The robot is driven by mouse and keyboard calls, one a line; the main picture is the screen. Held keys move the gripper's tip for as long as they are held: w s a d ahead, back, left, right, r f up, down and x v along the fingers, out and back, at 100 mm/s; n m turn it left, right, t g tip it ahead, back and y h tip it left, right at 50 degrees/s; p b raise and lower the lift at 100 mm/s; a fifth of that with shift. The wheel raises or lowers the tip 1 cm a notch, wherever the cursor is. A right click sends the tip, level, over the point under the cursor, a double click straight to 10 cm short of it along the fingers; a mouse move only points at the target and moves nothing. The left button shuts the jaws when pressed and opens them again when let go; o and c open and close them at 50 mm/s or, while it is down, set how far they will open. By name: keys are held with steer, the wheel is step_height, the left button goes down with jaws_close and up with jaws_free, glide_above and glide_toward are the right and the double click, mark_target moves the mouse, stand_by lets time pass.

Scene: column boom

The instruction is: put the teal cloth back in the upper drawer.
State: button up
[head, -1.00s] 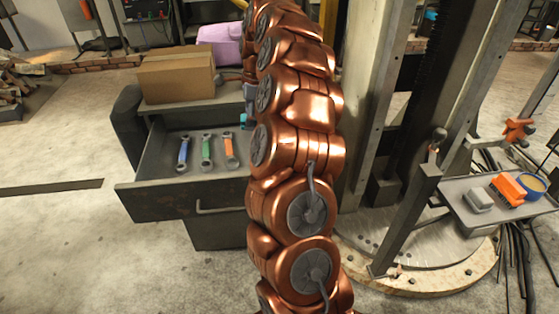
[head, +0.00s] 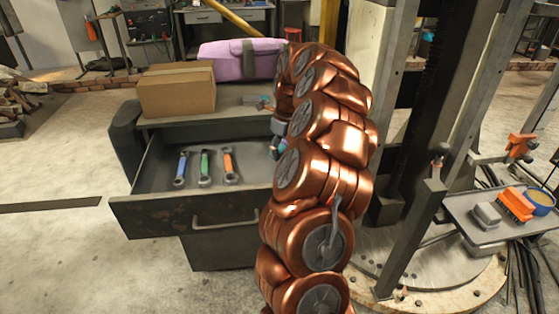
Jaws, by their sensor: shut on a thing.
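The upper drawer (head: 160,209) is pulled open, with a blue, a green and an orange wrench lying spaced apart inside its left and middle part. My gripper (head: 279,138) shows only in part at the drawer's right end, mostly hidden behind my copper arm. It is shut on the teal cloth (head: 277,147), of which only a small bit shows. The cloth appears over the right part of the drawer; I cannot tell whether it touches the drawer floor.
A cardboard box (head: 177,90) and a pink case (head: 240,60) sit on the cabinet top, with a small grey tool (head: 257,101) near them. At right, a tray (head: 470,222) holds an orange brush (head: 515,204). Bare drawer floor shows right of the wrenches.

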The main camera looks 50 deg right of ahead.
mark_target(284, 150)
steer(key=shift+f+p, duration=0.3)
steer(key=shift+f, duration=2)
steer(key=shift+f, duration=0.1)
steer(key=o, duration=1.1)
steer(key=r, duration=0.4)
steer(key=s+r+b, duration=0.1)
steer(key=r, duration=0.7)
steer(key=shift+s+d, duration=0.15)
steer(key=shift+s, duration=0.2)
